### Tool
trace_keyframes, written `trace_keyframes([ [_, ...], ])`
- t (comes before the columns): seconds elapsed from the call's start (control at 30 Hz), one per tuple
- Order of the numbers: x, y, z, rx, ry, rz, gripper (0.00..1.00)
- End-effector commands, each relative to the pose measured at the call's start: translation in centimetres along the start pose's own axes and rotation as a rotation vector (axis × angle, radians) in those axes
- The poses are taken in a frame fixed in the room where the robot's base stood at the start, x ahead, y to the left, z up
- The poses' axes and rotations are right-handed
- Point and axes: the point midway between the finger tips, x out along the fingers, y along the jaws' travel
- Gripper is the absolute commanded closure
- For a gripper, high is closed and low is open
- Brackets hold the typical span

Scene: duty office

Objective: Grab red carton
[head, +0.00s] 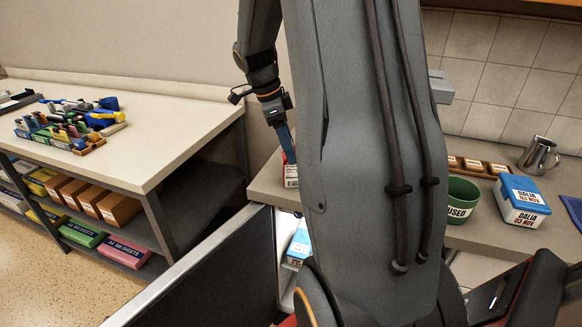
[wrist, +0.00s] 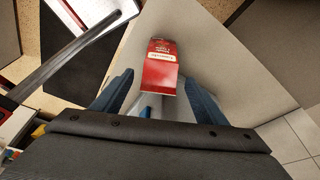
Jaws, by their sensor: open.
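The red carton (wrist: 160,72) with a pale label panel stands near the corner of a grey counter (wrist: 215,45) in the wrist view. My gripper (wrist: 160,88) is open, with one blue finger on each side of the carton's near end. I see gaps between the fingers and the carton, and cannot tell whether either touches it. In the head view only a small part of the carton (head: 290,176) shows below my gripper (head: 287,150); my own arm hides the rest.
On the counter right of my arm are a green tub (head: 461,199), a blue-lidded box (head: 521,200) and a metal jug (head: 539,155). A workbench (head: 150,135) with tools is at left.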

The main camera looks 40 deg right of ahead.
Motion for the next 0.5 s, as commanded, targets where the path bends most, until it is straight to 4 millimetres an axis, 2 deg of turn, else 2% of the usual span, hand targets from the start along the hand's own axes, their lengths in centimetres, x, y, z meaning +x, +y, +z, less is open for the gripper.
trace_keyframes([
  [0.5,5.8,0.3,-0.2,0.003,-0.002,0.005,0.34],
])
